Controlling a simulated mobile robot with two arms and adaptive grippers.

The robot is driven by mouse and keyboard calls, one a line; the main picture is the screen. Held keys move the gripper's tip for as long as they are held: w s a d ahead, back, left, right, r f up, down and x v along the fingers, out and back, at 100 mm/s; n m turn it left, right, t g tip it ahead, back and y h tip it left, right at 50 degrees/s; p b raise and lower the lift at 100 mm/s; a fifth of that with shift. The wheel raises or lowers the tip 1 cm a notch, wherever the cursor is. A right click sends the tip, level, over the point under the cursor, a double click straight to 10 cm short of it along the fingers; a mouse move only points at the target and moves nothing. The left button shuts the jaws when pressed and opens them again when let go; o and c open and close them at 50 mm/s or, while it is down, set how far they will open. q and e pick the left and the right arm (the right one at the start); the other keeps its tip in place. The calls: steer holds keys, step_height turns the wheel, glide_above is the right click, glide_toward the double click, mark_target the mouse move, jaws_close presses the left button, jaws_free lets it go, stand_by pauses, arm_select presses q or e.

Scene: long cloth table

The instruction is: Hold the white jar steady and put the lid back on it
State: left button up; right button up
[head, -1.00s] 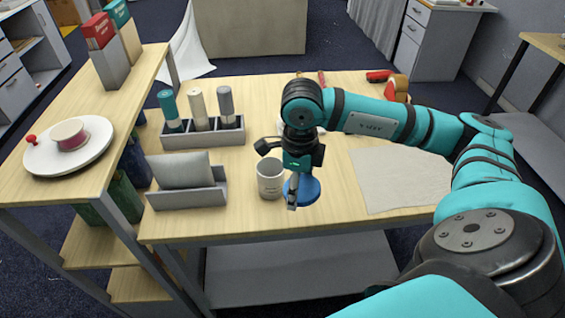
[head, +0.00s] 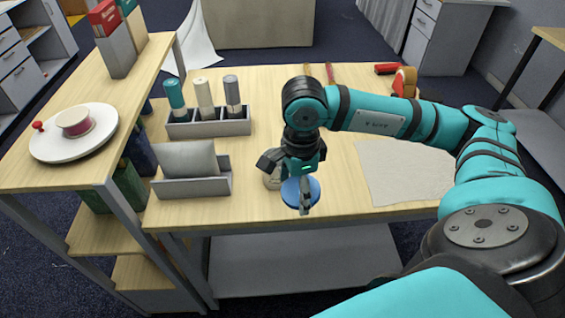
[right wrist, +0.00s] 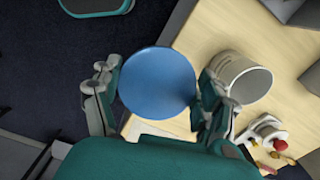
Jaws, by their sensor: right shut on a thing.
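The blue round lid (head: 293,193) is at the front of the table, right of the white jar (head: 270,182). My right gripper (head: 289,185) points down over the lid and is shut on it. In the right wrist view the lid (right wrist: 157,82) sits between the two fingers, and the jar (right wrist: 240,79) stands upright just outside the right finger. My arm hides most of the jar in the head view. I cannot tell whether the lid is lifted off the table. My left gripper is not in view.
A grey rack (head: 208,127) with several bottles and a grey holder (head: 190,188) stand on the left. A pale cloth (head: 405,172) lies on the right. A red tape dispenser (head: 404,82) is at the back right. The table's front edge is close to the lid.

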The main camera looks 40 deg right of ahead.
steer(key=a+n, duration=0.9)
steer(key=n, duration=1.2)
steer(key=shift+n, duration=0.4)
